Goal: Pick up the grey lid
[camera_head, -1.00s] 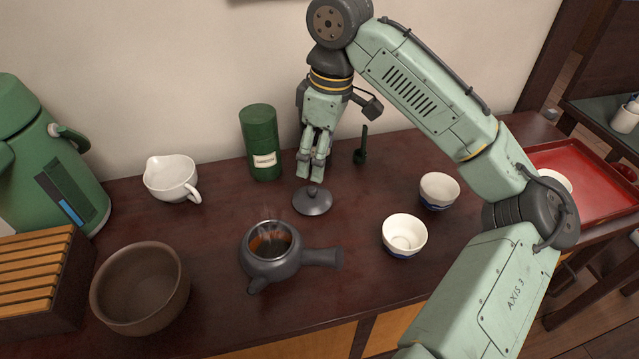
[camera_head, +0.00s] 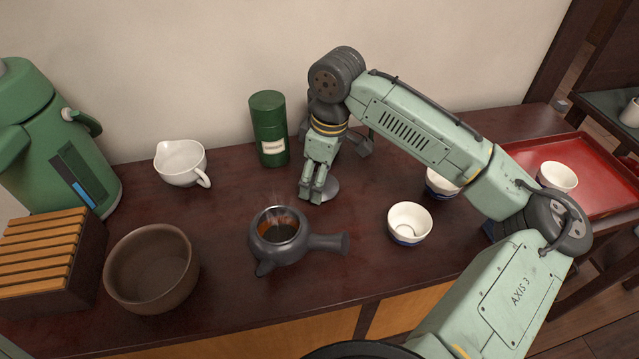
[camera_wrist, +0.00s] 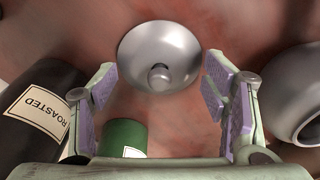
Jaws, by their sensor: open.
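The grey lid (camera_head: 331,187) lies on the dark wooden table behind the teapot, partly hidden by my fingers in the head view. In the wrist view the lid (camera_wrist: 150,45) is a round, shiny grey disc with a small knob in its middle. My gripper (camera_head: 312,196) points down at the lid's left side in the head view. In the wrist view my gripper (camera_wrist: 160,84) is open, with its two fingers apart and nothing between the pads. The lid sits just ahead of the fingertips, with its knob roughly centred between them.
A dark teapot (camera_head: 278,252) with a side handle stands close in front. A green canister (camera_head: 269,130) is behind left. White cups (camera_head: 409,222) stand to the right. A dark canister labelled ROASTED (camera_wrist: 40,108) and a grey rounded vessel (camera_wrist: 297,108) flank the fingers in the wrist view.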

